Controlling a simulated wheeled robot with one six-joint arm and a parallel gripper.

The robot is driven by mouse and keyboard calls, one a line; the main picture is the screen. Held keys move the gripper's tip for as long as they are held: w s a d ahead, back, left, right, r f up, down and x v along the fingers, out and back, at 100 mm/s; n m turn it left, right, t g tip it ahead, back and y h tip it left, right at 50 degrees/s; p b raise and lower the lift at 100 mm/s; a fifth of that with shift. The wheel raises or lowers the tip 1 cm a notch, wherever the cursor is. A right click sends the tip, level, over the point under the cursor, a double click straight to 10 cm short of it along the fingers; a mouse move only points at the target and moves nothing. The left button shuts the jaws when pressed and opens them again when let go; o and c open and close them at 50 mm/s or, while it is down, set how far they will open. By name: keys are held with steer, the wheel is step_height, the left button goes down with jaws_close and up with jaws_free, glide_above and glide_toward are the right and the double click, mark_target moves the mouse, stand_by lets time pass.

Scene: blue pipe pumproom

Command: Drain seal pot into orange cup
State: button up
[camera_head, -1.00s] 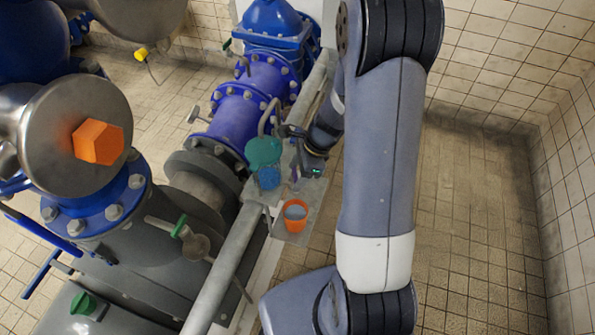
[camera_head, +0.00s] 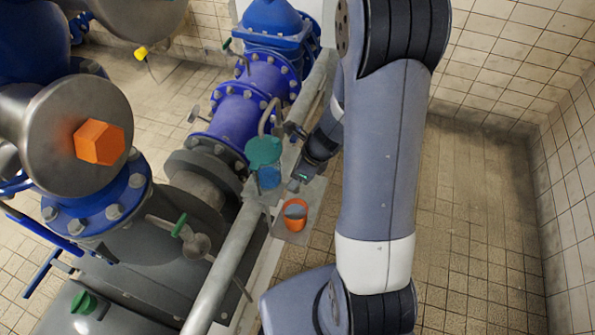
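The orange cup (camera_head: 295,217) stands upright on a small grey plate beside the long grey pipe, and something greyish shows inside it. What looks like the seal pot (camera_head: 266,165) is just above and left of the cup. It has a green top and a blue, see-through lower part. My gripper (camera_head: 297,181) is at the right of the pot, a little above the cup. It is small and partly dark in this view, so I cannot tell whether its fingers are open or shut, or touch the pot.
My arm covers the middle of the view. Blue flanged pipework (camera_head: 238,112) fills the left, with an orange hexagonal cap (camera_head: 99,144) on a round metal end. The long grey pipe (camera_head: 225,262) runs beside the plate (camera_head: 300,236). Tiled floor (camera_head: 455,230) is clear at the right, up to tiled walls.

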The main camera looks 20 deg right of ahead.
steer(key=shift+c, duration=0.2)
steer(key=o, duration=1)
steer(key=shift+r, duration=0.1)
steer(key=p+v, duration=0.2)
steer(key=v, duration=0.8)
steer(key=shift+d+r, duration=0.15)
steer(key=shift+r, duration=0.1)
steer(key=shift+s, duration=0.15)
steer(key=b+x, duration=0.2)
steer(key=x, duration=0.9)
steer(key=shift+r, duration=0.1)
